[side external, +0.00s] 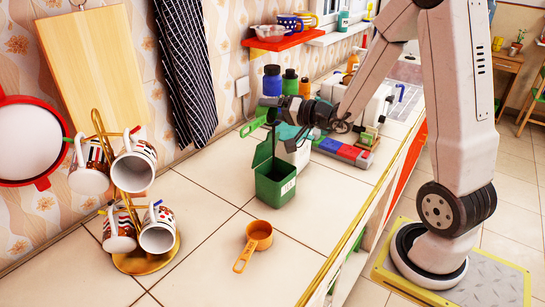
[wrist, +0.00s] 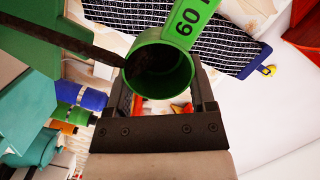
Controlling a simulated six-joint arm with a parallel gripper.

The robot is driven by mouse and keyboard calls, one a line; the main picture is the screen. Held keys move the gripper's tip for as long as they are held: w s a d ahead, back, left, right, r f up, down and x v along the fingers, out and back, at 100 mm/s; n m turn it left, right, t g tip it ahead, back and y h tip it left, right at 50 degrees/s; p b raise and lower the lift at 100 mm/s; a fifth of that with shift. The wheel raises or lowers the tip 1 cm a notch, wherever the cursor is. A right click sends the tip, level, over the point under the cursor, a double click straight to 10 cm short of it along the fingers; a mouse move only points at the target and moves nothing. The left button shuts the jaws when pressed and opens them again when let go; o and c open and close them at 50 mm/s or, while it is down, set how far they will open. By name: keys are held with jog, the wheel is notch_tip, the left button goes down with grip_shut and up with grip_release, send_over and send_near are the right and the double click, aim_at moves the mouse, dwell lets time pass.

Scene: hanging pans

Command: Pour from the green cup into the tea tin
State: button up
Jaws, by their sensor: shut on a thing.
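The green cup (wrist: 160,68) is a measuring cup with a handle marked 60. My gripper (side external: 283,110) is shut on it, and the cup is tilted above the tea tin. The cup's handle (side external: 250,127) points left in the side view. A dark stream (side external: 273,141) runs from the cup down towards the tin, and it shows as a dark streak in the wrist view (wrist: 60,36). The tea tin (side external: 276,188) is a green square box standing upright on the counter with its lid (side external: 262,153) open. How full the tin is cannot be seen.
An orange measuring cup (side external: 258,236) lies on the tiled counter in front of the tin. A gold stand (side external: 145,263) with several mugs is at the left. Bottles (side external: 271,80) and a tray of coloured blocks (side external: 347,151) stand behind. The counter between stand and tin is clear.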

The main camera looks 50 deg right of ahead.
jog(key=shift+s+n+t+y+p, duration=0.2)
jog(key=shift+s+t+y+p, duration=0.1)
jog(key=shift+t, duration=0.75)
jog(key=shift+s+n+t+y+p, duration=0.15)
jog(key=shift+s+n+t+y, duration=0.15)
jog(key=shift+t, duration=0.7)
jog(key=shift+s+n+t+y+p, duration=0.1)
jog(key=shift+s+t+y+p, duration=0.2)
jog(key=shift+t, duration=0.75)
jog(key=shift+s, duration=0.1)
jog(key=g, duration=0.1)
jog(key=g+h, duration=0.1)
jog(key=shift+w+r+m+g, duration=0.15)
jog(key=shift+w+m+g, duration=0.15)
jog(key=shift+w, duration=0.1)
jog(key=shift+w+g, duration=0.15)
jog(key=shift+g, duration=0.25)
jog(key=shift+w+m+g+h, duration=0.2)
jog(key=shift+w+g, duration=0.05)
jog(key=shift+g, duration=0.55)
jog(key=shift+w+m+g+h, duration=0.2)
jog(key=shift+g, duration=0.6)
jog(key=shift+w+g, duration=0.2)
jog(key=shift+g, duration=0.2)
jog(key=shift+w+f+g, duration=0.3)
jog(key=shift+w+g, duration=0.5)
jog(key=shift+g, duration=0.3)
jog(key=shift+a+f+g+h+b, duration=0.1)
jog(key=shift+g+h+b, duration=0.2)
